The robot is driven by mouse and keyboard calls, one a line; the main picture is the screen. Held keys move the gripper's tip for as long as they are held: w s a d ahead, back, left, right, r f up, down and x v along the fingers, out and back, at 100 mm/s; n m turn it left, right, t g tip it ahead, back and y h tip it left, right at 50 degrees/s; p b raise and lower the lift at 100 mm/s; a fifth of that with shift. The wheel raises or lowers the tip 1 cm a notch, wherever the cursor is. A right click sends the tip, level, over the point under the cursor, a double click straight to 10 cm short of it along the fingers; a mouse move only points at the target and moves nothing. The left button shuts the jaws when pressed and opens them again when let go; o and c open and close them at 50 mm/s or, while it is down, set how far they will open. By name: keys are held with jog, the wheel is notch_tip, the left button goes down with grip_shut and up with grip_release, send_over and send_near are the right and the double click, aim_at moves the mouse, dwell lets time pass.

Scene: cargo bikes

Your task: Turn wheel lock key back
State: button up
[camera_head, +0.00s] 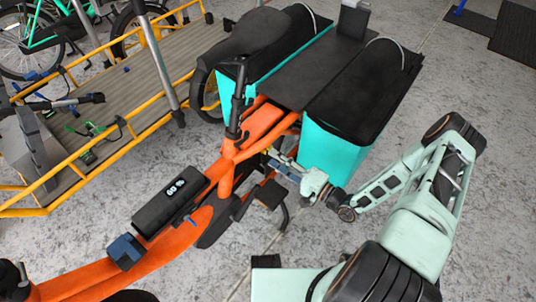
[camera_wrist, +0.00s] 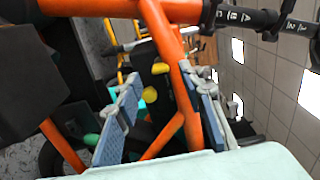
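The orange cargo bike (camera_head: 225,165) stands across the middle of the head view. My gripper (camera_head: 283,166) is beside its frame, below the seat post and close to the teal pannier. In the wrist view my gripper (camera_wrist: 163,82) has its two blue-padded fingers spread apart. Orange frame tubes (camera_wrist: 178,85) show between and beyond the fingers, with nothing visibly clamped. I cannot tell whether the fingers touch the bike. Small yellow round parts (camera_wrist: 150,95) show on something dark between the fingers. I cannot clearly make out the wheel lock or its key in either view.
A teal pannier (camera_head: 335,150) with a black cover hangs close to my gripper. A pedal (camera_head: 271,194) is just below it. A black battery (camera_head: 170,202) lies along the frame. An orange-railed wooden cargo platform (camera_head: 120,95) is at left.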

jog(key=v, duration=0.7)
jog(key=shift+s+d, duration=0.15)
jog(key=shift+d, duration=0.05)
